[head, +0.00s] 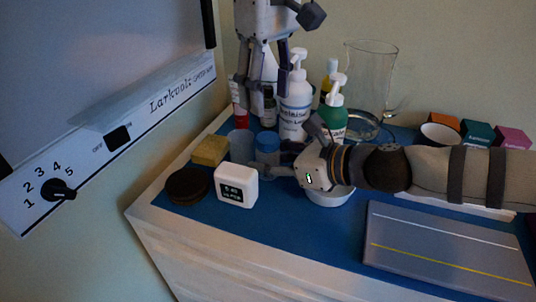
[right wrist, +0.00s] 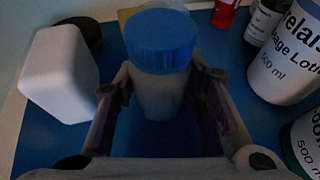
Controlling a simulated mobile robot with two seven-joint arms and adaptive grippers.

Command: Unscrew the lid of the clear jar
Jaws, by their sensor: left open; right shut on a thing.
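The clear jar (right wrist: 158,95) stands upright with its blue lid (right wrist: 160,42) on top; the lid also shows in the head view (head: 267,141). My right gripper (right wrist: 163,85) is shut around the jar's body below the lid, one finger on each side. In the head view my right gripper (head: 272,162) comes in low from the right and partly hides the jar. My left gripper (head: 262,98) is open, pointing down, above and behind the jar, apart from the lid. Small bottles show between and behind its fingers.
A white timer (head: 236,186), a dark round disc (head: 187,185), a yellow sponge (head: 209,151) and a translucent cup (head: 241,146) stand close left of the jar. A white pump bottle (head: 295,108) and green pump bottle (head: 333,118) stand behind right. A grey slab (head: 445,250) lies front right.

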